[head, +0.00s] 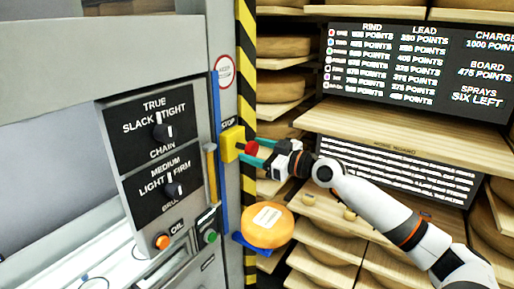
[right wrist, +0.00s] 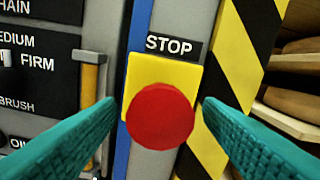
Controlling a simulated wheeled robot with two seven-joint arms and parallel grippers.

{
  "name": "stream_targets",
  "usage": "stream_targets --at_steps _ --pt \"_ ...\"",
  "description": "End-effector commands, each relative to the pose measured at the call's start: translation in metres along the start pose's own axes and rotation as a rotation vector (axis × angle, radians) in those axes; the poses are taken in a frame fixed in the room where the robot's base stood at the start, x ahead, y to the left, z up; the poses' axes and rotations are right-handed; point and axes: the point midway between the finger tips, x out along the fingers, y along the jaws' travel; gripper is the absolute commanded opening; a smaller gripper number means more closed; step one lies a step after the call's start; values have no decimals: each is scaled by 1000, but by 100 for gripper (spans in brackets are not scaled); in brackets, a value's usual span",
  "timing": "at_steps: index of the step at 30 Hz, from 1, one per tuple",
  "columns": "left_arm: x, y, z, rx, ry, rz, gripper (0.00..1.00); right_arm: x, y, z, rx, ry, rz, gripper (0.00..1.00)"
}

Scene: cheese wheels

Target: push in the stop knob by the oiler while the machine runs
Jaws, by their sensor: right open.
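The stop knob (head: 252,148) is a red mushroom button on a yellow box (head: 232,143) under a STOP label, on the machine's right edge. In the right wrist view the red knob (right wrist: 160,117) is large and near the centre, standing out from its yellow plate (right wrist: 150,75). My right gripper (head: 258,150) is open, its teal fingers (right wrist: 160,125) to either side of the knob with gaps. I cannot tell whether anything touches. The oil button (head: 162,242) glows orange on the panel at lower left. My left gripper is not in view.
The machine panel (head: 150,125) has two dark dials. A green button (head: 210,236) sits below. An orange cheese wheel (head: 268,226) rests on a blue support beneath my right gripper. Shelves of cheese (head: 420,75) and dark boards stand at right. A striped post (head: 247,60) runs beside the knob.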

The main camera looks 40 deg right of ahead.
Motion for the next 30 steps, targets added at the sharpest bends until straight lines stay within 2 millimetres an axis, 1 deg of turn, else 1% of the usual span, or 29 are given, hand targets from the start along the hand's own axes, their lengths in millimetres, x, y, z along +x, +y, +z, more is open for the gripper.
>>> stream_targets --at_steps 6,7,14,15,18,21,27,30 --pt "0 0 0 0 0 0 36 0 0 0 0 0 0 61" --pt "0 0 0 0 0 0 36 0 0 0 0 0 0 58" --pt "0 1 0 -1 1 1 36 0 0 0 0 0 0 20" --pt "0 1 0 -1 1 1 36 0 0 0 0 0 0 14" --pt "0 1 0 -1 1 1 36 0 0 0 0 0 0 0" --pt "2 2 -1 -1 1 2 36 2 0 0 0 -2 0 0" --pt "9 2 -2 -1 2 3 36 16 0 0 0 -3 -1 0" --pt "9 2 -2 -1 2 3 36 18 0 1 -1 -3 -1 0"
